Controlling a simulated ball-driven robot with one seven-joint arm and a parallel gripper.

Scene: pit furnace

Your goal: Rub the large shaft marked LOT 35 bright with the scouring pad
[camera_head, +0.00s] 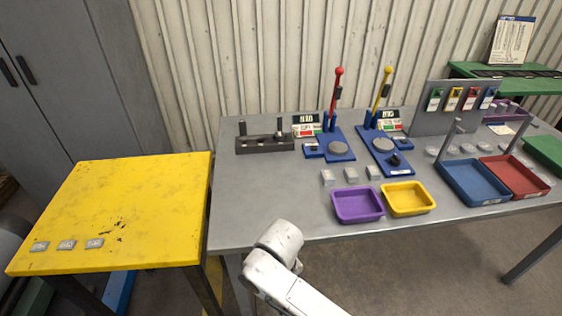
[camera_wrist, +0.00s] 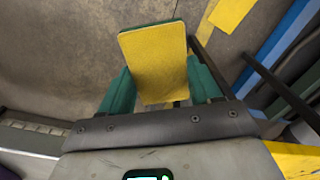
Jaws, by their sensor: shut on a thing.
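My gripper (camera_wrist: 160,88) shows in the wrist view, its green fingers shut on the scouring pad (camera_wrist: 154,58), a block with a yellow face and a thin dark green edge. The pad is held in the air above the floor, touching nothing else that I see. In the head view the gripper and pad are out of sight. A dark rack (camera_head: 264,144) at the back left of the grey bench has a dark upright shaft (camera_head: 242,128) at its left and another upright shaft (camera_head: 280,126) further right. No LOT 35 marking is readable, so I cannot tell which shaft bears it.
A yellow table (camera_head: 140,200) at left carries several small grey plates. The grey bench (camera_head: 270,205) holds two blue lever presses, a purple tray (camera_head: 358,205), a yellow tray (camera_head: 407,198), a blue tray (camera_head: 473,183) and a red tray. Its front left is clear.

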